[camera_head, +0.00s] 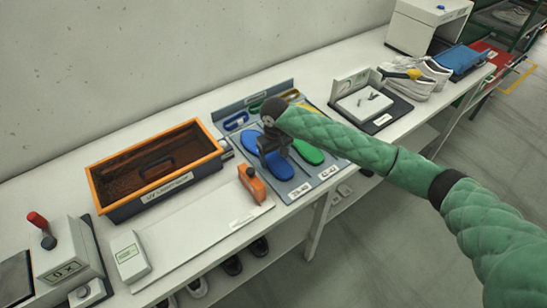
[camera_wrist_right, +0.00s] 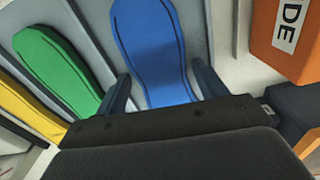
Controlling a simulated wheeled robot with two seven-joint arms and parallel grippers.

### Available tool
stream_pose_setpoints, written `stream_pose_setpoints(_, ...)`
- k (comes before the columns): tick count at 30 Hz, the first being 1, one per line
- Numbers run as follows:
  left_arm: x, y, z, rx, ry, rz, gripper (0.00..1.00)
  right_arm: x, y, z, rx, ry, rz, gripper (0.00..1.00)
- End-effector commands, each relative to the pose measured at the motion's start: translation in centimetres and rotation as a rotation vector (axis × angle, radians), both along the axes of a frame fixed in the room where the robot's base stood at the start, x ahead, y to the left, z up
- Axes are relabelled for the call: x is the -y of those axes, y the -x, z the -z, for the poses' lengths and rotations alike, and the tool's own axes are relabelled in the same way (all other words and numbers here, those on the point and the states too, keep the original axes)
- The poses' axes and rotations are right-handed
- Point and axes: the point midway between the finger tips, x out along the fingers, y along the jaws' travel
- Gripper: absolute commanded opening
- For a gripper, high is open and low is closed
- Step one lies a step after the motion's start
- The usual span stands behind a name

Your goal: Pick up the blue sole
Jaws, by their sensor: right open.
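The blue sole (camera_head: 279,164) lies flat on the grey sole tray (camera_head: 292,190), to the left of a green sole (camera_head: 308,151). My right gripper (camera_head: 272,144) is over the blue sole and hides part of it in the head view. In the right wrist view the blue sole (camera_wrist_right: 152,50) runs down between the two open fingers of the right gripper (camera_wrist_right: 162,92). The green sole (camera_wrist_right: 62,68) is just left of the left finger there. I cannot tell whether either finger touches the blue sole. My left gripper is not in view.
An orange-rimmed bin (camera_head: 104,178) stands left of the tray. An orange block-like tool (camera_head: 252,184) stands close by; an orange block (camera_wrist_right: 285,40) shows in the wrist view. A yellow sole (camera_wrist_right: 22,108) lies beyond the green one. White shoes (camera_head: 424,76) stand at the right.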

Motion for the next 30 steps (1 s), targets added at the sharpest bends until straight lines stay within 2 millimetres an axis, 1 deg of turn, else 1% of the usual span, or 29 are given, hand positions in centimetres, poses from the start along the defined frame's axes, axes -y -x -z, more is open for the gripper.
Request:
stream_pose_setpoints(3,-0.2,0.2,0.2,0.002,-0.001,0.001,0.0,0.0,0.0,0.4,-0.001,0.001,0.0,0.71)
stream_pose_setpoints(9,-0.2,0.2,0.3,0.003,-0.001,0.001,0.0,0.0,0.0,0.5,0.0,0.0,-0.001,0.71)
stream_pose_setpoints(10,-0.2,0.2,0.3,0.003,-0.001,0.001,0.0,0.0,0.0,0.5,0.0,0.0,-0.001,0.69)
stream_pose_setpoints(14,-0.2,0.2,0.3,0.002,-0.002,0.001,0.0,0.0,0.0,0.4,0.0,0.0,-0.001,0.44)
stream_pose_setpoints(15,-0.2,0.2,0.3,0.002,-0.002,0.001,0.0,0.0,0.0,0.4,0.0,0.0,-0.001,0.36)
stream_pose_setpoints(16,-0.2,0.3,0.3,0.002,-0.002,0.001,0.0,0.0,0.0,0.4,0.0,0.0,-0.001,0.32)
stream_pose_setpoints(23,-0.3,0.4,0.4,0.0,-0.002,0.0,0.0,0.0,0.0,0.4,0.001,-0.001,-0.001,0.31)
stream_pose_setpoints(27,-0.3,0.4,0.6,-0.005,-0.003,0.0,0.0,0.0,-0.1,0.0,0.003,-0.002,-0.001,0.31)
stream_pose_setpoints(28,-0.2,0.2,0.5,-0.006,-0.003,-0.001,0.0,-0.1,-0.1,-0.2,0.003,-0.002,-0.001,0.31)
stream_pose_setpoints(30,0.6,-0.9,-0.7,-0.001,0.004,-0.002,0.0,-0.1,-0.1,-0.8,0.003,-0.002,-0.001,0.31)
